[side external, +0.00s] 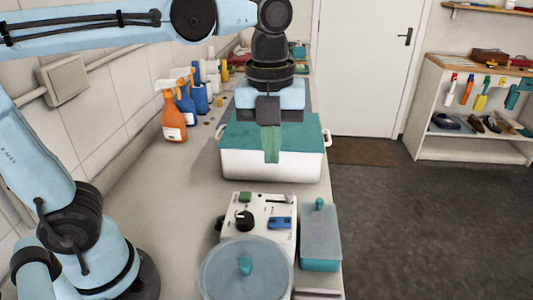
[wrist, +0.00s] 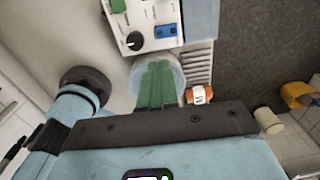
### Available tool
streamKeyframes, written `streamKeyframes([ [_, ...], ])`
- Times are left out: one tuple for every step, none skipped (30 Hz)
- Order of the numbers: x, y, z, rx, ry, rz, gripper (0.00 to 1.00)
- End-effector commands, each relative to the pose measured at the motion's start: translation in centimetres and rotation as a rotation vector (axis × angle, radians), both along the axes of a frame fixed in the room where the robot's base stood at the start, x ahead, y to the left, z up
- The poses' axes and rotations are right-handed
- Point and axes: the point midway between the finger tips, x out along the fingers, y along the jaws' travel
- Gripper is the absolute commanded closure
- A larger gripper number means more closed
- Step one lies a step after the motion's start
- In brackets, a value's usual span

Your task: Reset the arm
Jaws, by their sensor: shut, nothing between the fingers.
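My gripper (side external: 271,155) hangs over the counter, pointing down in the side view. Its green fingers are together with nothing between them. In the side view they overlap the white box with a teal top (side external: 240,165); I cannot tell whether they touch it. In the wrist view my gripper (wrist: 157,75) shows as green fingers side by side, in front of the round translucent lid (wrist: 176,72). My blue arm reaches in from the left and across the top of the side view.
An orange spray bottle (side external: 172,120) and blue bottles line the wall. Shelves (side external: 480,100) stand across the floor.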

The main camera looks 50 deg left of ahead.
Motion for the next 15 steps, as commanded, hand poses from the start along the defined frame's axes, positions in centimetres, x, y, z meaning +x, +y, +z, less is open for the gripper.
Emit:
streamKeyframes([
  [-0.03, 0.03, 0.2, 0.0, 0.0, 0.0, 1.0],
  [-0.04, 0.04, 0.27, 0.0, 0.0, 0.0, 1.0],
  [-0.05, 0.05, 0.33, 0.0, 0.0, 0.0, 1.0],
  [-0.05, 0.05, 0.36, 0.0, 0.0, 0.0, 1.0],
  [-0.06, 0.06, 0.37, 0.0, 0.0, 0.0, 1.0],
  [-0.06, 0.06, 0.37, 0.0, 0.0, 0.0, 1.0],
  [-0.05, 0.05, 0.36, 0.0, 0.0, 0.0, 1.0],
  [-0.05, 0.05, 0.36, 0.0, 0.0, 0.0, 1.0],
  [-0.05, 0.05, 0.35, 0.0, 0.0, 0.0, 1.0],
  [-0.05, 0.05, 0.35, 0.0, 0.0, 0.0, 1.0],
  [-0.05, 0.05, 0.35, 0.0, 0.0, 0.0, 1.0],
  [-0.04, 0.06, 0.34, 0.0, 0.0, 0.001, 1.0],
  [-0.05, 0.08, 0.31, 0.0, -0.001, 0.006, 1.0],
  [-0.05, 0.12, 0.27, -0.001, -0.003, 0.015, 1.0],
  [-0.05, 0.23, 0.16, -0.004, -0.009, 0.038, 1.0],
])
